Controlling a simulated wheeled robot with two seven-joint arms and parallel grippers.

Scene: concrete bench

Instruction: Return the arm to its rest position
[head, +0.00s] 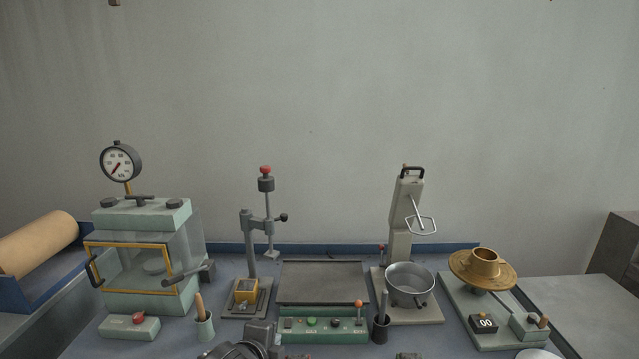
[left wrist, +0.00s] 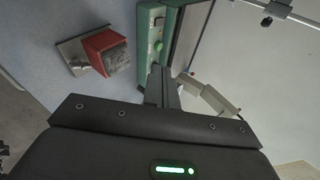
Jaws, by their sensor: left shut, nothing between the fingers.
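My left gripper (head: 262,336) shows at the bottom edge of the head view, low in front of the green control box. It is shut and empty. In the left wrist view its closed fingers (left wrist: 161,86) stick out from the dark gripper body, with nothing between them. Most of my left arm is cut off by the bottom of the head view. I cannot make out my right gripper in either view.
The green control box (head: 325,338) with its dark plate stands behind the gripper. A pot of tools (head: 205,329), a glass-sided chamber (head: 150,303), a mixer bowl (head: 410,286) and a brass flow table (head: 505,277) surround it. The wrist view shows a red mould (left wrist: 104,48) nearby.

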